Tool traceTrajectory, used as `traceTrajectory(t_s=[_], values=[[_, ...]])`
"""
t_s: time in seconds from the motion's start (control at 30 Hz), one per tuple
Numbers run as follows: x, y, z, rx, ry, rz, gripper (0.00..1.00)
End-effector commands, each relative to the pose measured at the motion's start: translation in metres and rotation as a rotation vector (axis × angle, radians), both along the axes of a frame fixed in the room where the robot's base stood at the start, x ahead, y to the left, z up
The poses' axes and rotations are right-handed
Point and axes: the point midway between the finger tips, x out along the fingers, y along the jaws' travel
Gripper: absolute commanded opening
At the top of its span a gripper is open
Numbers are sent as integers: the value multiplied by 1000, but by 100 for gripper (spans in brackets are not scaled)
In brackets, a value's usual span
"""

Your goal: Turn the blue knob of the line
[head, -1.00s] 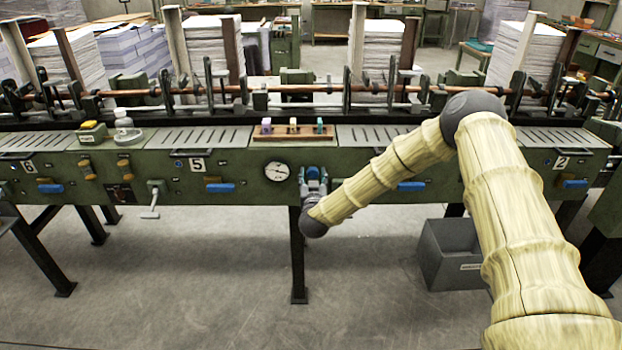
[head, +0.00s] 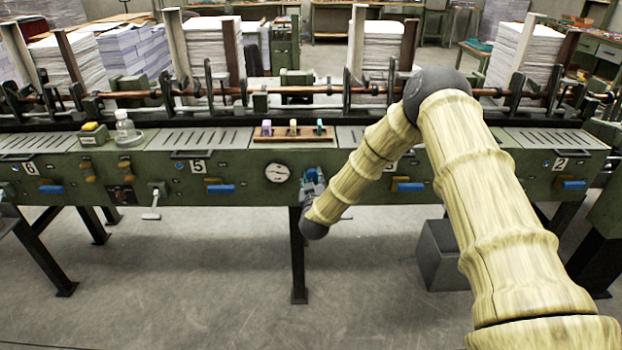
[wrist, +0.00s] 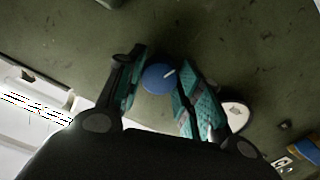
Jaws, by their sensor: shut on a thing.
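The blue knob (wrist: 158,77) is round with a white pointer mark and sits on the green front panel of the line (head: 235,180). In the wrist view it lies between the two teal-padded fingers of my gripper (wrist: 160,66), which are shut on it. The pointer mark slants up to the right in that view. In the head view my gripper (head: 313,182) is at the panel, just right of the white dial (head: 277,173), and looks tilted. It hides most of the knob there.
The dial also shows in the wrist view (wrist: 235,115). Blue handles (head: 220,188) stick out along the panel. A small board with coloured blocks (head: 292,132) rests on top. A grey bin (head: 440,258) stands on the floor behind my arm.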

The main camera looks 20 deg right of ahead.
Motion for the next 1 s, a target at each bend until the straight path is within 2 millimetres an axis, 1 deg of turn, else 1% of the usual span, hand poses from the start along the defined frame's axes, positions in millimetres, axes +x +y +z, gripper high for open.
traceTrajectory(t_s=[0.03,0.2,0.4,0.93,0.97,1.0], values=[[1,3,2,-29,5,4,12],[1,2,2,-111,29,3,12],[1,2,1,-172,47,2,12],[1,1,1,-195,53,1,12],[1,1,1,-195,53,1,39],[1,0,1,-195,54,1,47]])
